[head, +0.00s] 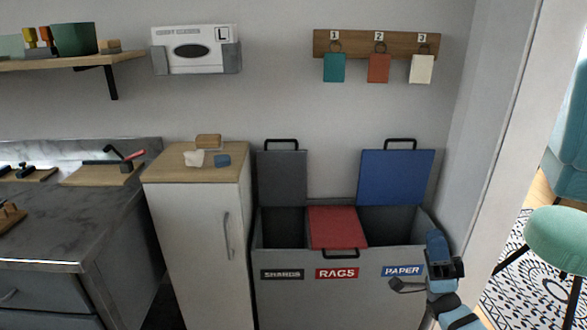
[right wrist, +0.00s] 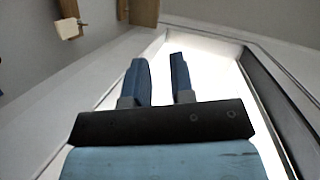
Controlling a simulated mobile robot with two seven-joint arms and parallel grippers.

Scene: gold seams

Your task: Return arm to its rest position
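My right gripper (head: 440,262) is at the lower right of the head view, in front of the right front corner of the grey sorting bin (head: 340,300). In the right wrist view the two blue fingers of my right gripper (right wrist: 158,62) stand apart with nothing between them. My left gripper and left arm do not show in the head view.
The bin's grey lid (head: 282,178) and blue lid (head: 396,177) stand up; its red lid (head: 337,228) lies over the middle. A white cabinet (head: 190,245) stands left of it. A white door frame (head: 510,150) and green stool (head: 562,240) are at right.

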